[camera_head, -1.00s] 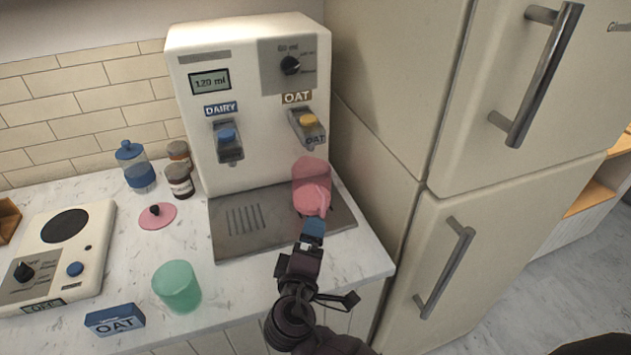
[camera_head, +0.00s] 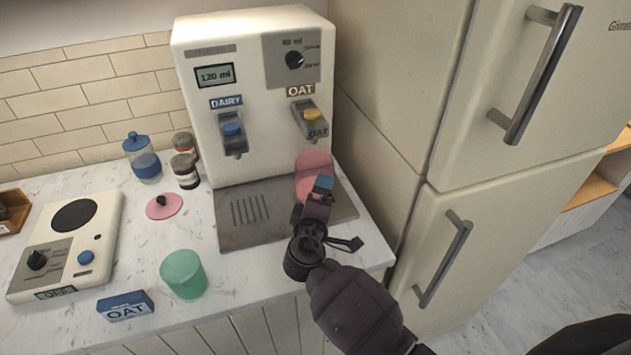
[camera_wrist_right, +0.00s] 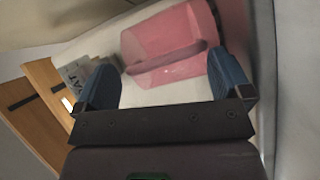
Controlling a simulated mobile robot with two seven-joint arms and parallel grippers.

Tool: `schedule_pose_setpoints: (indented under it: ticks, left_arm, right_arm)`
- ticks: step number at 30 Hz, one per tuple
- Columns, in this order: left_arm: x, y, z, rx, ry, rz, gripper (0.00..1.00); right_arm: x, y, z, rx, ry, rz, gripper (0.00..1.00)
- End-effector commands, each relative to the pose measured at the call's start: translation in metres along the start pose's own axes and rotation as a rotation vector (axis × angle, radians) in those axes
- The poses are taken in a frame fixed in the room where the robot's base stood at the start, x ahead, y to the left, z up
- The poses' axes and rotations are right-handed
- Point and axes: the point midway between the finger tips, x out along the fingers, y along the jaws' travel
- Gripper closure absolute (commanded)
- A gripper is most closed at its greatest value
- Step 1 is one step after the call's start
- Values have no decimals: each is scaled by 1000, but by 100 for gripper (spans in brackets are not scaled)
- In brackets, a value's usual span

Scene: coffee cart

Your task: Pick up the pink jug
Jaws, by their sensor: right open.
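The pink jug (camera_head: 312,165) stands on the right part of the dispenser's metal drip tray (camera_head: 236,235), under the OAT spout, partly hidden behind my right gripper (camera_head: 323,184). My right gripper is open. In the right wrist view the pink jug (camera_wrist_right: 168,45) lies ahead, with its handle (camera_wrist_right: 168,62) in front of the space between the blue fingertips (camera_wrist_right: 168,85). I cannot tell whether a finger touches the jug. My left gripper is not in view.
The milk dispenser (camera_head: 250,90) stands behind the jug, and a fridge (camera_head: 400,150) is close on the right. A green cup (camera_head: 183,275), an OAT carton (camera_head: 125,306) and a pink lid (camera_head: 164,206) are on the counter to the left.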

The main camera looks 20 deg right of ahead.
Motion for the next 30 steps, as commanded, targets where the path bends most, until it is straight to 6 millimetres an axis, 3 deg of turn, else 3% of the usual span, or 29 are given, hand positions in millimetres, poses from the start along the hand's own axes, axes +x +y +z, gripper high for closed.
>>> schedule_pose_setpoints:
  ticks: [8, 21, 30]
  left_arm:
    - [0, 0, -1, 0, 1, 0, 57]
    - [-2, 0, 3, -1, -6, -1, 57]
    - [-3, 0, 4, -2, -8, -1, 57]
  right_arm:
    - [4, 0, 0, 1, 0, -1, 4]
    - [4, 1, 0, 2, 1, 3, 65]
    - [4, 7, -2, 5, 1, 2, 65]
